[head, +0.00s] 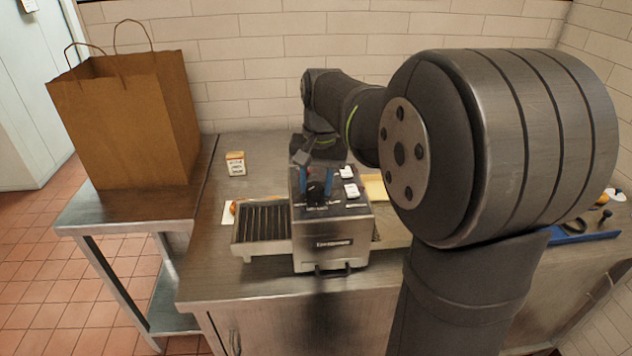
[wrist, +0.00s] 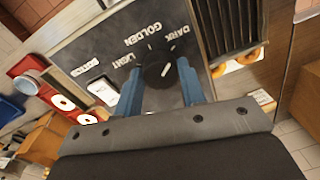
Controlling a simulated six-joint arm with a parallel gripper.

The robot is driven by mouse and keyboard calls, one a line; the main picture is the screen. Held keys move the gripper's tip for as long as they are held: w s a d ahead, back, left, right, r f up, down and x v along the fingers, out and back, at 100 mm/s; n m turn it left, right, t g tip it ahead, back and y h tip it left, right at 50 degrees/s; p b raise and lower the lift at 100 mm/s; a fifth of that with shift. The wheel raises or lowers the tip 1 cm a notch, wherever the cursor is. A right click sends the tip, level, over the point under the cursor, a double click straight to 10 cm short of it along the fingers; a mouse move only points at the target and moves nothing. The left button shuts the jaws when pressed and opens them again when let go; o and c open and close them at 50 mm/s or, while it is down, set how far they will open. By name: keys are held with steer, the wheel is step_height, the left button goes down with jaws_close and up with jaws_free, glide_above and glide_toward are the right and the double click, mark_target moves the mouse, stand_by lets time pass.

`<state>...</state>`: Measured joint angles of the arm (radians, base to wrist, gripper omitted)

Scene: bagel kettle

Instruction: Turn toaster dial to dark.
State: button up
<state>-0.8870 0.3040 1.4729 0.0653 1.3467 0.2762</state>
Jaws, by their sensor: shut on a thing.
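The steel toaster (head: 330,245) stands on the counter, with a black control panel on top. Its black dial (wrist: 157,76) shows in the wrist view, with LIGHT, GOLDEN and DARK printed around it; the labels appear upside down. A short white mark shows on the dial, on the side nearer DARK than LIGHT; its exact setting is hard to read. My gripper (wrist: 160,92) has blue fingers, one on each side of the dial, and is shut on it. In the head view my gripper (head: 316,182) points down onto the panel, and the fingers partly hide the dial.
A white rocker switch (wrist: 102,91) sits on the panel. The toaster's slatted rack (head: 265,222) extends left. A small box (head: 236,163) stands behind, and a paper bag (head: 130,110) on the left table. My arm hides much of the right counter, where a blue tray (head: 590,236) shows.

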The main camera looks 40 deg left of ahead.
mark_target(321, 187)
steer(key=shift+m, duration=0.5)
steer(key=o, duration=1)
steer(key=r, duration=1.1)
steer(key=d+r, duration=0.1)
steer(key=r, duration=0.5)
steer(key=shift+w+r, duration=0.25)
steer(key=shift+f, duration=0.1)
steer(key=f, duration=1.1)
steer(key=a+f, duration=0.1)
steer(key=f, duration=0.5)
steer(key=shift+s+f, duration=0.15)
steer(key=shift+s, duration=0.1)
